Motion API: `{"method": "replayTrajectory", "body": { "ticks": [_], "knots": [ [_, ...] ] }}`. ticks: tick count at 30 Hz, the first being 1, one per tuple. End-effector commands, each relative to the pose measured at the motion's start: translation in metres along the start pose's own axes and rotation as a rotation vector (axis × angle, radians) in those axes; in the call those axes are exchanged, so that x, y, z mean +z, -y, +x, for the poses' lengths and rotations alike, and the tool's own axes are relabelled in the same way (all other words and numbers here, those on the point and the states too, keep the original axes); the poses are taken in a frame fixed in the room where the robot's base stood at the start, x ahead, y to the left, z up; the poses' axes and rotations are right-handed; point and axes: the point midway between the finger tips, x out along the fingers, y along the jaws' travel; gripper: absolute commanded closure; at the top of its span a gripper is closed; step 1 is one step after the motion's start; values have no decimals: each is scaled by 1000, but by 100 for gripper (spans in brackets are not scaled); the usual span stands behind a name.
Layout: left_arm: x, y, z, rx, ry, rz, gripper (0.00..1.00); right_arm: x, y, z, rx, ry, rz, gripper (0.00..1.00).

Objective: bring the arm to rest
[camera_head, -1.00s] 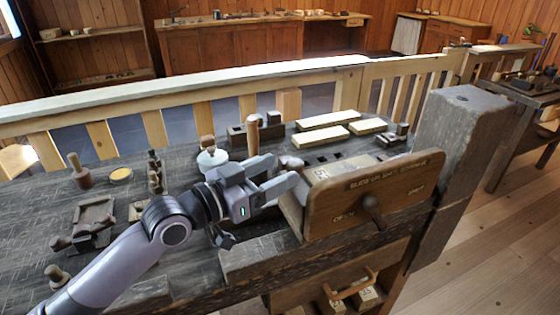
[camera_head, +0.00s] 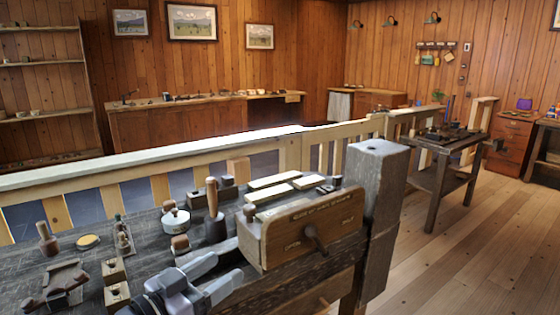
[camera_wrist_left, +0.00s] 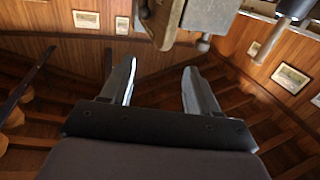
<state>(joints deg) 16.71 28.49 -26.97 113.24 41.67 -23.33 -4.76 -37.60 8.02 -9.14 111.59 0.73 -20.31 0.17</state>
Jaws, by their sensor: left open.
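My left gripper (camera_head: 226,266) is at the bottom of the head view, in front of the workbench (camera_head: 180,237) and left of the wooden vise jaw (camera_head: 290,240). Its two grey fingers are apart. It also shows in the left wrist view (camera_wrist_left: 158,76), where the gap between the fingers is empty and wood panelling lies beyond. Most of my left arm is below the edge of the head view. My right gripper is in neither view.
The bench holds a mallet (camera_head: 214,212), a white round pot (camera_head: 176,220), a hand plane (camera_head: 60,285), small wooden blocks (camera_head: 114,271) and pale boards (camera_head: 272,181). A thick post (camera_head: 378,170) stands at the bench's right end. The floor (camera_head: 470,260) to the right is clear.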

Motion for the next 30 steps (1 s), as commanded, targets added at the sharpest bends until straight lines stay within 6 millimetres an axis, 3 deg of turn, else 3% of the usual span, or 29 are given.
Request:
{"method": "replayTrajectory", "body": {
  "ticks": [8, 14, 18, 24, 30],
  "knots": [
    [96, -5, -36, -142, 129, -83, 40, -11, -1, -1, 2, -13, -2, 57],
    [176, -16, -88, -272, 277, -125, 40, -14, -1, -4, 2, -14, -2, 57],
    [227, -30, -136, -358, 399, -144, 40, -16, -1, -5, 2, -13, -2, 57],
    [275, -51, -195, -439, 546, -146, 40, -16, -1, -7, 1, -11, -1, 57],
    [290, -59, -219, -466, 602, -142, 40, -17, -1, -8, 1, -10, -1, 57]
  ]
}}
